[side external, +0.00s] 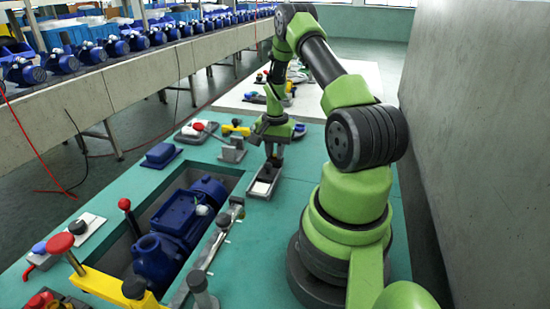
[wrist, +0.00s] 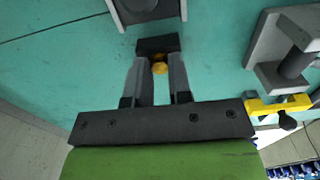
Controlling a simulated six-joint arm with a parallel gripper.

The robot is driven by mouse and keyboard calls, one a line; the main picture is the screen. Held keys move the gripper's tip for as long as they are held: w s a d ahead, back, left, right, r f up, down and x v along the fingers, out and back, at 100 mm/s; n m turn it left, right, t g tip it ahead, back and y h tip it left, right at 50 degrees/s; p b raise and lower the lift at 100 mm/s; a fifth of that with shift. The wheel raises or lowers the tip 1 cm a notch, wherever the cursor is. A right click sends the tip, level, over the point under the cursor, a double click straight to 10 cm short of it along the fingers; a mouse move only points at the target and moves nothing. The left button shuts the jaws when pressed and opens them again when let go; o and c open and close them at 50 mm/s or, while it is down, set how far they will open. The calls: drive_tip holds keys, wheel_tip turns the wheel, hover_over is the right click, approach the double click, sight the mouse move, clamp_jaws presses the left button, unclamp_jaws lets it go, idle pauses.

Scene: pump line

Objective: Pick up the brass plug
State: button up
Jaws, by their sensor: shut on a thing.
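The brass plug (wrist: 159,69) shows as a small yellow-gold piece between my fingers in the wrist view. My gripper (wrist: 158,62) is shut on it. A dark block (wrist: 158,45) lies at the fingertips, just beyond the brass piece; I cannot tell whether it belongs to the plug. In the side external view my gripper (side external: 272,163) points down over the far end of a small grey tray (side external: 262,193), and the plug is too small to make out there.
A blue pump (side external: 180,225) lies in a recess in the green bench, left of the tray. A grey block (side external: 232,151) and a yellow-handled part (side external: 236,129) stand behind. A yellow bracket with a red knob (side external: 60,244) is at front left. A concrete wall (side external: 480,150) rises at right.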

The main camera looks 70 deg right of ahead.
sight(275, 155)
drive_tip(key=shift+r, duration=0.7)
drive_tip(key=shift+r, duration=2.15)
